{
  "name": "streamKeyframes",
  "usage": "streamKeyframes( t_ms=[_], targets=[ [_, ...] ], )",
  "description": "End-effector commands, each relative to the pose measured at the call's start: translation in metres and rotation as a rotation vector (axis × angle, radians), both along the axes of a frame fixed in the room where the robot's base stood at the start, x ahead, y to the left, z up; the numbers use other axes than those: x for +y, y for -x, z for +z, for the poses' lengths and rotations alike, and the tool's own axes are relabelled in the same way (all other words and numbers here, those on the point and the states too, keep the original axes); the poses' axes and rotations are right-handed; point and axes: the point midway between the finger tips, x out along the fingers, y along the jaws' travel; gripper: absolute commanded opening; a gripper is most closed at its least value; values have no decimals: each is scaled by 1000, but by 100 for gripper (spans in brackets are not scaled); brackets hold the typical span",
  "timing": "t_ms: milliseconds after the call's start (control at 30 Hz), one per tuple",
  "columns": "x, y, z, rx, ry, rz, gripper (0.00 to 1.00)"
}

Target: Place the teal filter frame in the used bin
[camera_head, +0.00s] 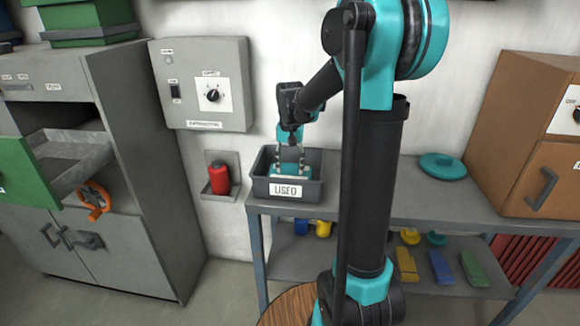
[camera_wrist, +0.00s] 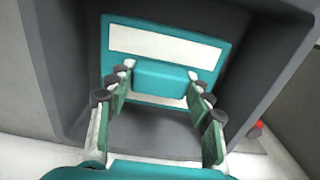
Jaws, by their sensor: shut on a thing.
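The teal filter frame (camera_wrist: 210,54) has a pale panel and a raised teal block, and fills the middle of the wrist view. In the head view its teal part (camera_head: 300,171) shows inside the dark grey used bin (camera_head: 315,188), which bears a "USED" label. My gripper (camera_head: 291,150) points down into the bin. In the wrist view its fingers (camera_wrist: 162,72) are shut on the frame's raised block, one on each side. The bin's grey walls (camera_wrist: 62,70) surround the frame. Whether the frame touches the bin floor I cannot tell.
The bin stands at the left end of a grey bench (camera_head: 405,200). A teal round lid (camera_head: 443,166) lies on the bench, and a brown cabinet (camera_head: 535,140) stands at the right. A red cylinder (camera_head: 219,178) sits in a wall holder left of the bin.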

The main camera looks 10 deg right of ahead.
Motion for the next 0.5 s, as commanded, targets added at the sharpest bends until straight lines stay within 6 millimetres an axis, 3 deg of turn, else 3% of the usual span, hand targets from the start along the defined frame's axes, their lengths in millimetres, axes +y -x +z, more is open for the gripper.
streamKeyframes(
  t_ms=[200,233,400,500],
  targets=[
    [0,0,-2,0,0,0,11],
    [0,0,-3,0,0,0,52],
    [0,0,-3,0,0,0,72],
    [0,0,-2,0,0,0,72]
  ],
)
